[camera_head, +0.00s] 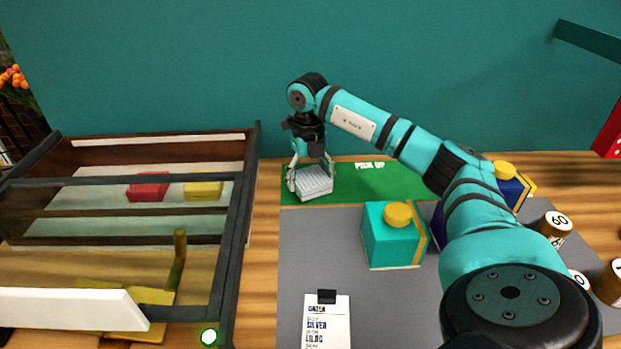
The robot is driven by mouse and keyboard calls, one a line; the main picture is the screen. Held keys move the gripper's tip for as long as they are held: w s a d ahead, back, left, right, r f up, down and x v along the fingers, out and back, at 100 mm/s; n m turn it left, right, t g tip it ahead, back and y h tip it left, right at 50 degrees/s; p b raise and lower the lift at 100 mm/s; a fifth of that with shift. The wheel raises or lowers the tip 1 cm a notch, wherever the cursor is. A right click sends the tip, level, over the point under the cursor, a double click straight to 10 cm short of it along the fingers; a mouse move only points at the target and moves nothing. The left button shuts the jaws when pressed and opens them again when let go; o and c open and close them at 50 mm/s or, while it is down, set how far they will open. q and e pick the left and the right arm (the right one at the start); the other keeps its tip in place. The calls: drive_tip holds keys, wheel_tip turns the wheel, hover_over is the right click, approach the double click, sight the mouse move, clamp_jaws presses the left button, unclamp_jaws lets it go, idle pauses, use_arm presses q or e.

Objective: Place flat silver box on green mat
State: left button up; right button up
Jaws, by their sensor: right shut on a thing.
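The flat silver box (315,183) is at the left end of the green mat (349,185), which is marked "PICK UP" and lies along the back of the table. My right gripper (311,178) points down over the box and is shut on it, with its fingers at the box's sides. The box looks level and at or very near the mat; I cannot tell whether it fully rests on it. My left gripper is not in view.
A teal box (391,246) with a yellow knob stands on the grey mat (310,250). An order card (327,322) lies in front. A dark-framed case (245,200) at left holds a red box (148,188) and a yellow box (203,188). Weights (555,225) stand at right.

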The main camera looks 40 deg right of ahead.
sight(309, 176)
drive_tip(key=shift+d+f, duration=0.1)
drive_tip(key=shift+f, duration=0.4)
drive_tip(key=shift+f, duration=0.15)
drive_tip(key=o, duration=1.3)
wheel_tip(309, 176, up, 12)
drive_tip(key=shift+r, duration=0.2)
